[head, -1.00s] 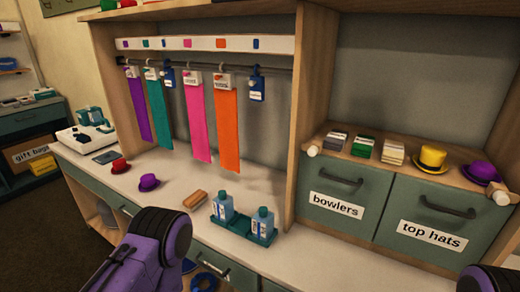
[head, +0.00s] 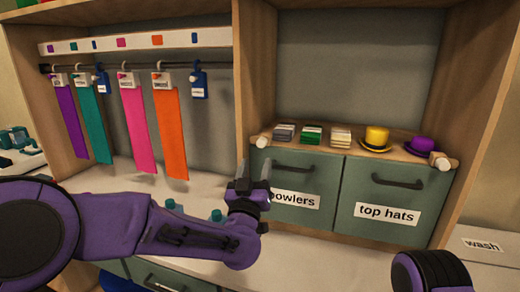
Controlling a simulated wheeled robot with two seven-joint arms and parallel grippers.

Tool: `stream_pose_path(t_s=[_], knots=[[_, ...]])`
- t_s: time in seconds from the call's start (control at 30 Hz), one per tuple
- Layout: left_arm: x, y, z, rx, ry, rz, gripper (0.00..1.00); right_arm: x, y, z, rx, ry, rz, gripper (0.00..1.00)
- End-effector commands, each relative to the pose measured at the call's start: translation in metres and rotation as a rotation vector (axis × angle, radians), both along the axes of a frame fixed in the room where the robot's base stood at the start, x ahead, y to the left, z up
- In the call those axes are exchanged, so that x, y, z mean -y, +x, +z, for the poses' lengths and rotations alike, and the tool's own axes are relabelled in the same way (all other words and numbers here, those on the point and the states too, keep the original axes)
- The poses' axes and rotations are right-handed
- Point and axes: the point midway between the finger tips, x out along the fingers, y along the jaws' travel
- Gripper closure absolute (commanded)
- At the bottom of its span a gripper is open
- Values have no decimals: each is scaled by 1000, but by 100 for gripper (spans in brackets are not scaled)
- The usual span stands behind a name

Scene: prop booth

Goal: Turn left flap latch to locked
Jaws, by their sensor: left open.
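The left flap (head: 320,176), grey-green with a dark handle and a "bowlers" label, is closed in the cabinet. A pale wooden latch (head: 262,141) with a white end sits at its upper left corner. The right flap (head: 385,200), labelled "top hats", is also closed, with a similar latch (head: 440,161) at its upper right. My left gripper (head: 254,174) is open and empty, fingers pointing up, in front of the left flap's left edge and just below the left latch in the picture. It covers part of the "bowlers" label. My right gripper is out of view.
Above the flaps stand card stacks (head: 312,136), a yellow hat (head: 376,138) and a purple hat (head: 420,146). Coloured sashes (head: 137,128) hang from a rail at left. My left arm hides much of the counter and bottles. A "wash" label (head: 483,245) lies at right.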

Motion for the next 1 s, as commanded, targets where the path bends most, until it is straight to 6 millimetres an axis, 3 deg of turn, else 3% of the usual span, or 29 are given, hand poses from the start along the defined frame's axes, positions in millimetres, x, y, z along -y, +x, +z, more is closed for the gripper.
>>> stream_pose_path(t_s=[0.1,0.3,0.63,0.67,0.8,0.83,1.0], knots=[[4,26,14,-2,-3,1,46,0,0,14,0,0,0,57],[10,56,24,-4,-2,1,46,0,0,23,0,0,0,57],[11,63,25,-4,0,-1,46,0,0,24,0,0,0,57],[11,63,25,-4,0,-1,50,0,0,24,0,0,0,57],[11,63,24,-4,0,-1,95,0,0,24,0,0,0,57],[11,63,24,-4,0,-1,100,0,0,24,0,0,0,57],[12,63,24,-6,-4,-1,100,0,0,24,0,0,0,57]])
